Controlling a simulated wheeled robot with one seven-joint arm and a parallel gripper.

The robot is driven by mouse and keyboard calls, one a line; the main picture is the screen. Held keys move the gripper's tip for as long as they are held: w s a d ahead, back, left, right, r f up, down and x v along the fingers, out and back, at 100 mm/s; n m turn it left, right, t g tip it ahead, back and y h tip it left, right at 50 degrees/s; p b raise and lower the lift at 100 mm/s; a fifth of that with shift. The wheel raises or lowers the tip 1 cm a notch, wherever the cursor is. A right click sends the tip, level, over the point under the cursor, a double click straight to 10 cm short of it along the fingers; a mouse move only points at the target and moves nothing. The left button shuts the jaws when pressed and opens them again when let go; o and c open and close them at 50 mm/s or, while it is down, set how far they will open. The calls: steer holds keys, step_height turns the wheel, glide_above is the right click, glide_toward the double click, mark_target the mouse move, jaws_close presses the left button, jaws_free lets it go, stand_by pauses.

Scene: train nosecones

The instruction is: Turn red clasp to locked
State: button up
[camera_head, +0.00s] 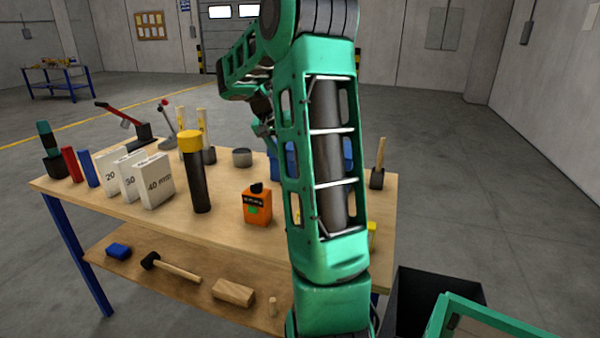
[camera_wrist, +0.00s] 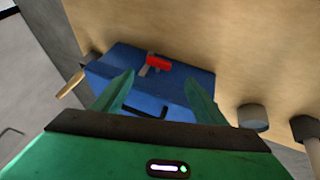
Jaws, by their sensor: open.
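The red clasp (camera_wrist: 158,62) shows in the wrist view on top of a blue case (camera_wrist: 195,83), near its far edge, with a grey piece beside it. My gripper (camera_wrist: 158,92) is open and empty, its two green fingers apart over the blue case, pointing toward the clasp. A dark slot or handle shows on the case between the fingers. In the head view the blue case (camera_head: 277,160) is mostly hidden behind my green arm, and the clasp and fingertips cannot be made out.
The wooden table (camera_head: 120,205) carries white weight blocks (camera_head: 157,185), a black cylinder with a yellow top (camera_head: 196,175) and an orange box (camera_head: 257,206). A mallet (camera_head: 170,266) lies on the lower shelf. A grey cylinder (camera_wrist: 252,116) stands right of the case in the wrist view.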

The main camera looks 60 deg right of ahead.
steer(key=shift+y, duration=0.4)
steer(key=x, duration=0.5)
steer(key=d+x, duration=0.1)
steer(key=x, duration=0.3)
steer(key=shift+s+d+f, duration=0.15)
steer(key=c, duration=1)
